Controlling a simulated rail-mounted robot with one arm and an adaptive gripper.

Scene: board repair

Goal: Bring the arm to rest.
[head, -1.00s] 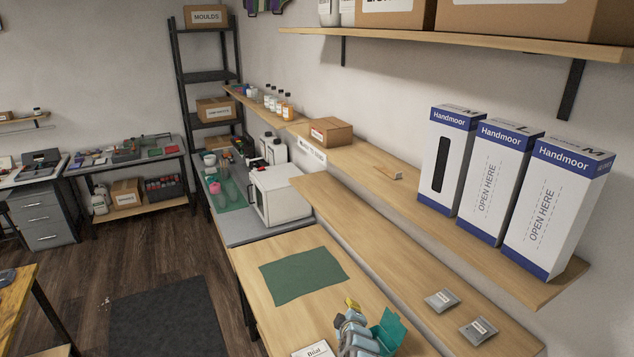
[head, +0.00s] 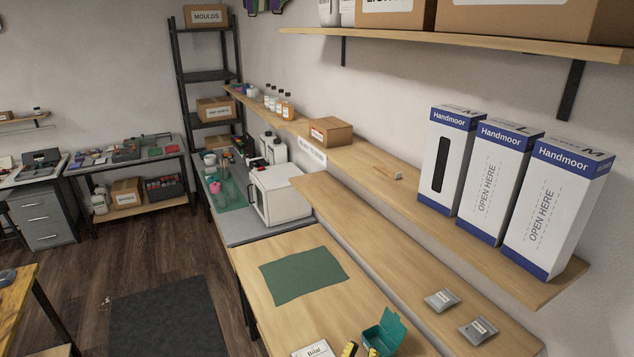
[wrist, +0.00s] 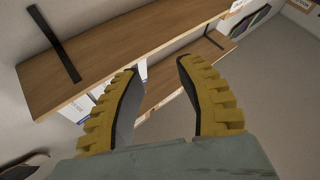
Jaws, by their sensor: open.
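My gripper (wrist: 156,95) is open in the wrist view, with its two yellow ridged fingers apart and nothing between them. Beyond it show the underside of a wooden shelf and the wall. In the head view only the yellow tips of my gripper (head: 359,349) show at the bottom edge, beside the teal box (head: 384,334). The rest of my arm is out of that view.
The wooden workbench (head: 255,255) holds a green mat (head: 303,275), a white labelled card (head: 314,349) and the open teal box. Two small grey packets (head: 441,300) lie on the low shelf (head: 390,245). Tall Handmoor boxes (head: 500,180) stand on the shelf above.

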